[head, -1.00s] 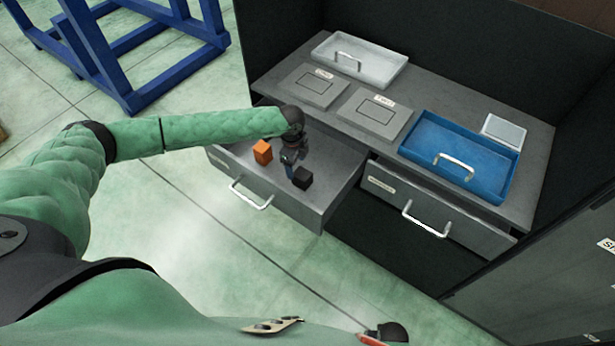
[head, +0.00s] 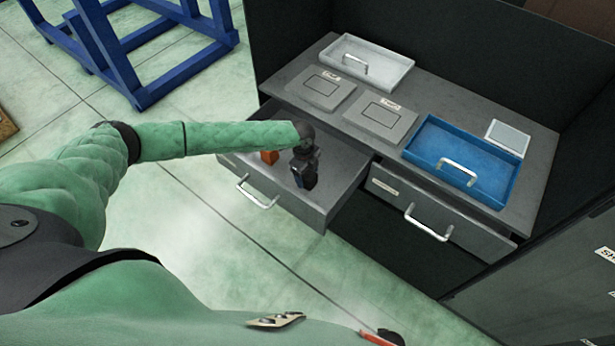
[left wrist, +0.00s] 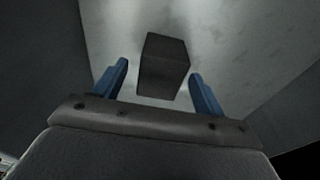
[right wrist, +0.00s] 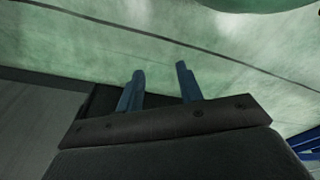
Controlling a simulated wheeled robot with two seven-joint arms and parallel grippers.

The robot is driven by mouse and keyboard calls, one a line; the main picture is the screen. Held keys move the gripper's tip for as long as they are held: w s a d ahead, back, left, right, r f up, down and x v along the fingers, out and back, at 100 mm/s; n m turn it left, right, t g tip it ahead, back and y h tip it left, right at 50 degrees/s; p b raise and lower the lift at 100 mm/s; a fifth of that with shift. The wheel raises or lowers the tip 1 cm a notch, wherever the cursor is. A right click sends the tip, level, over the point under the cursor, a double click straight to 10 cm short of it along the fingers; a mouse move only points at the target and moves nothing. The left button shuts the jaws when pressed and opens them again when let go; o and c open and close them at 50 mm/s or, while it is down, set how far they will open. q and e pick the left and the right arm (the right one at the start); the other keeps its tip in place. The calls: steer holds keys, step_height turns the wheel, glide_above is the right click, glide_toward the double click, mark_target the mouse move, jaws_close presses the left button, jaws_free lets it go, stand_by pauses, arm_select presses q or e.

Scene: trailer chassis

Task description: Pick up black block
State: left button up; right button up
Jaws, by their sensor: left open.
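The black block (left wrist: 163,66) shows in the left wrist view on the grey drawer floor, between and slightly beyond the two blue fingertips. My left gripper (left wrist: 160,85) is open around the near end of the block, with a gap on each side. In the head view the left gripper (head: 301,178) points down into the open left drawer (head: 330,196), and it and the wrist mostly cover the block. My right gripper (right wrist: 160,88) is open and empty, with green floor beyond its fingers.
An orange block (head: 269,157) lies in the same drawer, partly behind my left arm. On the cabinet top are a white tray (head: 388,67), a blue tray (head: 484,150) and two grey panels (head: 381,115). A blue frame (head: 140,65) stands at the upper left.

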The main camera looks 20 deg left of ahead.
arm_select(q)
steer(key=shift+d+f+p, duration=0.15)
steer(key=shift+f+p, duration=0.15)
steer(key=shift+f, duration=0.95)
steer(key=c, duration=1.2)
arm_select(e)
steer(key=shift+s+d+f, duration=0.2)
steer(key=shift+d+f, duration=0.05)
steer(key=shift+f, duration=0.3)
steer(key=shift+s+d+f, duration=0.15)
steer(key=shift+d+f, duration=0.1)
steer(key=shift+f, duration=0.25)
arm_select(q)
steer(key=shift+r, duration=0.1)
